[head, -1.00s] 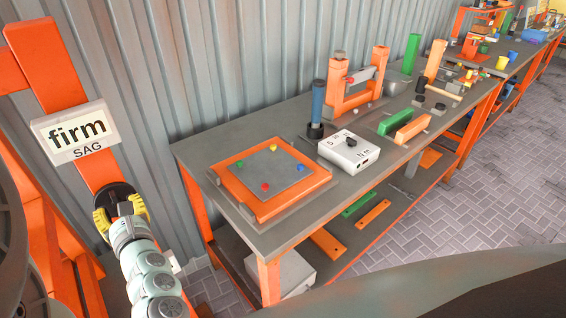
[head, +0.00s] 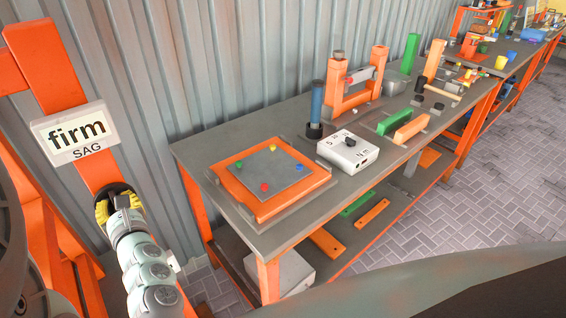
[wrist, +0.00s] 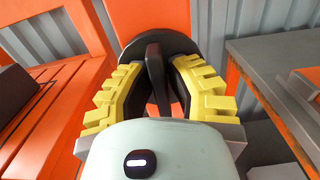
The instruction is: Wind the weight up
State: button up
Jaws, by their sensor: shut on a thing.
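My gripper (wrist: 157,85) has its two yellow ribbed fingers on either side of an upright black handle (wrist: 154,62) and is shut on it. The handle stands in front of a round black disc (wrist: 187,45) on an orange post (head: 47,65). In the head view my gripper (head: 117,203) is at the lower part of this post, below a sign (head: 75,131) reading "firm" and "SAG". The fingers and my wrist hide most of the handle and disc there. I cannot make out a hanging weight or a cord.
A grey workbench (head: 225,142) with orange legs stands to the right, close to my arm. It holds an orange square plate (head: 262,208), a white box with a dial (head: 348,152), a blue cylinder (head: 316,102) and an orange frame (head: 335,92). A corrugated wall is behind.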

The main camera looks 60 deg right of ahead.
jog(key=shift+s, duration=0.1)
grip_shut()
jog(key=shift+n, duration=0.3)
